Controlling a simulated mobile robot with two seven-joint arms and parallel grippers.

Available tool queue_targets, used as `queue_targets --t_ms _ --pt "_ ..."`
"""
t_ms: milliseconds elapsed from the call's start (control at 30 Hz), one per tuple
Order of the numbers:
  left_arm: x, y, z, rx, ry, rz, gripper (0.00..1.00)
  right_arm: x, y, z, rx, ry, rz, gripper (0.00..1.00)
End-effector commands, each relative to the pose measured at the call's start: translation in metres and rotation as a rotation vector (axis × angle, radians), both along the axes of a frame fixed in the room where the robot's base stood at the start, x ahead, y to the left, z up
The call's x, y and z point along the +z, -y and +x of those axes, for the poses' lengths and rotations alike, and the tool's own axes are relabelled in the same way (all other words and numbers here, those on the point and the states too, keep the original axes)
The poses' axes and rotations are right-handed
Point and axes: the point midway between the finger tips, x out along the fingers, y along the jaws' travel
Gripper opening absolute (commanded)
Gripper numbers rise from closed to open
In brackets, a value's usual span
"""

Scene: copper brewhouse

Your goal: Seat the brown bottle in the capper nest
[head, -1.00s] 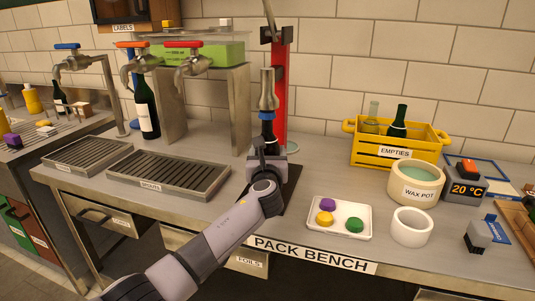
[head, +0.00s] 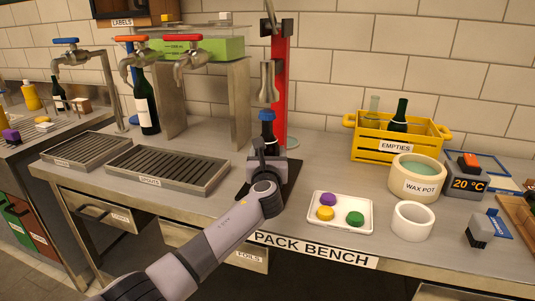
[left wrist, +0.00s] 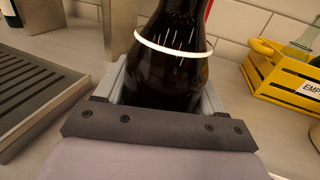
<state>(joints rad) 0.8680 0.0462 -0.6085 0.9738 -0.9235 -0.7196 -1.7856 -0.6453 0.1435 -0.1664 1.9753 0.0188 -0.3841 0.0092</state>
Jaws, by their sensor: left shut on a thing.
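The brown bottle (head: 267,131), dark with a blue top, stands about upright in my left gripper (head: 266,158). The left wrist view shows its dark body and white neck ring (left wrist: 172,45) between the gripper's fingers (left wrist: 165,95). The capper has a red column (head: 281,80), a metal bell (head: 267,82) and a dark base plate (head: 291,184). The bottle's top is just below the bell, with a small gap. My gripper hides the bottle's bottom and the nest, so I cannot tell whether the bottle rests in it. My right gripper is not in view.
A tray with coloured discs (head: 331,227), a white ring (head: 412,222) and the wax pot (head: 418,179) are to the right. The yellow empties crate (head: 394,147) is behind them. A drip tray (head: 168,172) and taps (head: 193,67) are to the left.

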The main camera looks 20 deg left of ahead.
Motion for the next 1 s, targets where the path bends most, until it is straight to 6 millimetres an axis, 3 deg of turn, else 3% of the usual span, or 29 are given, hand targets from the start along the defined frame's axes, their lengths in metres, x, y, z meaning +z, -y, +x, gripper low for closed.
queue_targets --t_ms 300,333,400,767,1000 --pt "-0.004 0.000 0.000 -0.001 0.005 0.001 0.32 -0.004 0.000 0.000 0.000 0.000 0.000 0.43" --pt "-0.003 0.000 0.000 -0.001 0.006 0.001 0.75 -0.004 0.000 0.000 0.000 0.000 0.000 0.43" --pt "-0.003 0.000 0.000 -0.001 0.005 0.001 0.98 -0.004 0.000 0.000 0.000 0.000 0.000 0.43" --pt "-0.008 0.000 0.000 0.001 -0.003 0.000 0.99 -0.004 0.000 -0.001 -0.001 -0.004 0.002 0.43" --pt "-0.005 0.004 -0.018 0.000 -0.001 0.001 0.99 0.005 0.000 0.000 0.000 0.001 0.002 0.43"
